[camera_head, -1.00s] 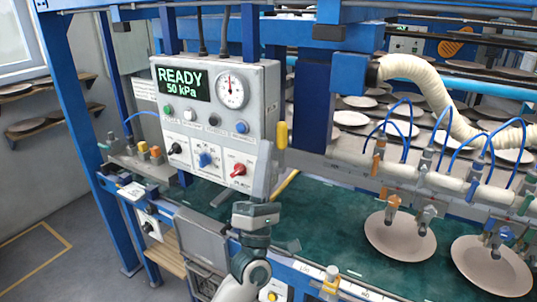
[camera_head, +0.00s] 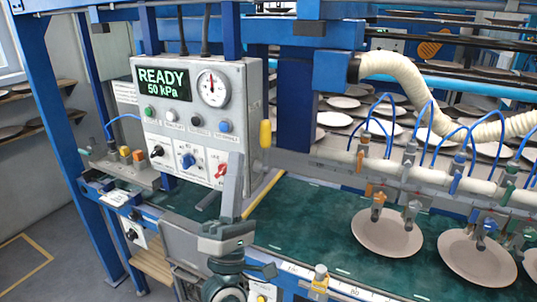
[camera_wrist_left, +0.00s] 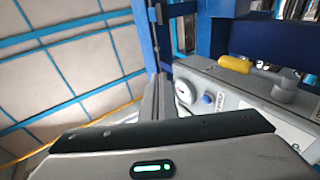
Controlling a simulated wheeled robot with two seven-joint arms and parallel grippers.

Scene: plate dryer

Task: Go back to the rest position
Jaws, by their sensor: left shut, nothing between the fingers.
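My left gripper (camera_head: 235,160) is in front of the lower right part of the grey control box (camera_head: 250,100), its finger part pointing up. It is shut and empty, and partly covers the box near the red knob (camera_head: 222,170). I cannot tell whether it touches the box. In the left wrist view, the gripper housing with a green light fills the bottom, and the fingers (camera_wrist_left: 157,95) point up beside the box (camera_wrist_left: 225,85). My right gripper is not in view.
The box display (camera_head: 168,85) reads READY 50 kPa. A blue post (camera_head: 50,130) stands at left. Pale plates (camera_head: 387,232) hang under a suction bar (camera_head: 430,175) over a green belt (camera_head: 320,215). Grey trays or covers (camera_head: 190,240) sit below the box.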

